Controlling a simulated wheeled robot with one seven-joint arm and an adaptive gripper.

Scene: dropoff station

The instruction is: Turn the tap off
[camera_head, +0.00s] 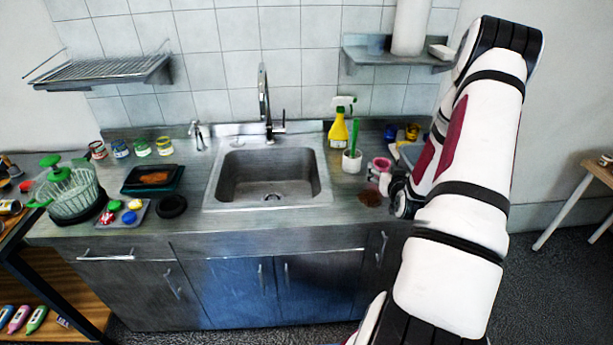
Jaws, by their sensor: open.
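The tap (264,95) is a tall, dark metal spout standing behind the sink (214,195). Its lever (283,121) sticks up at the right of its base. I cannot tell whether water runs from the spout.
A yellow spray bottle (338,131) and a white cup (352,162) with a green brush stand between the sink and my gripper. A shelf (385,57) hangs above.

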